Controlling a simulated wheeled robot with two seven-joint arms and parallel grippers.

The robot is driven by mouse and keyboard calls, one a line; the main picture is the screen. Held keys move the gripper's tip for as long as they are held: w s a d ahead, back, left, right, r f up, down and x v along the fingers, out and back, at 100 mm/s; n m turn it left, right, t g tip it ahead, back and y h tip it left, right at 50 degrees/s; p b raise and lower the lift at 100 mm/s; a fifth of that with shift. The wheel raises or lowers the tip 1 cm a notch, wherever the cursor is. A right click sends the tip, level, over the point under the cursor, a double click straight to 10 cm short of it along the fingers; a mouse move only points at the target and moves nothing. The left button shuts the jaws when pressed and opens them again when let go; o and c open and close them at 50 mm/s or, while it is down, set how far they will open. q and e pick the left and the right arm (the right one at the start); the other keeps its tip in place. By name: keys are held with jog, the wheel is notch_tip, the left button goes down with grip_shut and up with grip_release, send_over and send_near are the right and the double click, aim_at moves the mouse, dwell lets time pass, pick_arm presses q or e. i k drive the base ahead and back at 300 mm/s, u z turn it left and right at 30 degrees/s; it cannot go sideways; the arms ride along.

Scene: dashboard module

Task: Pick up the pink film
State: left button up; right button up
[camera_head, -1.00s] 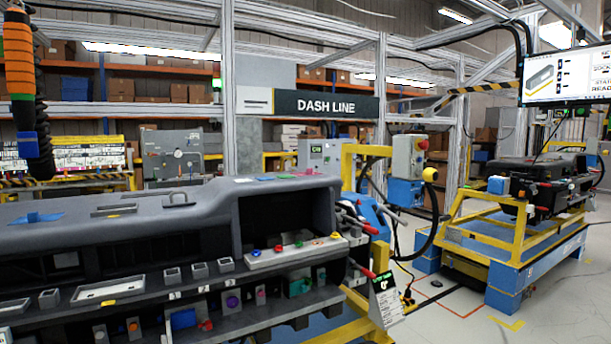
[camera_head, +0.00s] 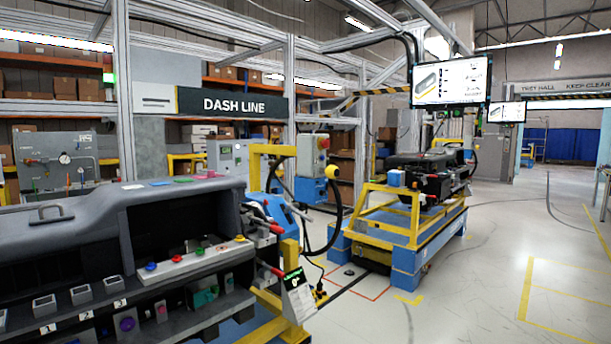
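A small pink patch (camera_head: 210,175), which looks like the pink film, lies on the top right end of the grey dashboard module (camera_head: 185,205) at the left. Neither of my grippers is in view.
A yellow and blue cart (camera_head: 405,250) with a dark module stands at centre right. A yellow stand (camera_head: 285,320) with a tag is at the dashboard's right end. A monitor (camera_head: 450,82) hangs above. The floor at right (camera_head: 490,270) is open.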

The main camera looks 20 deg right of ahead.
aim_at(211, 174)
jog(key=z, duration=1.6)
jog(key=i, duration=2.3)
jog(key=u, duration=3)
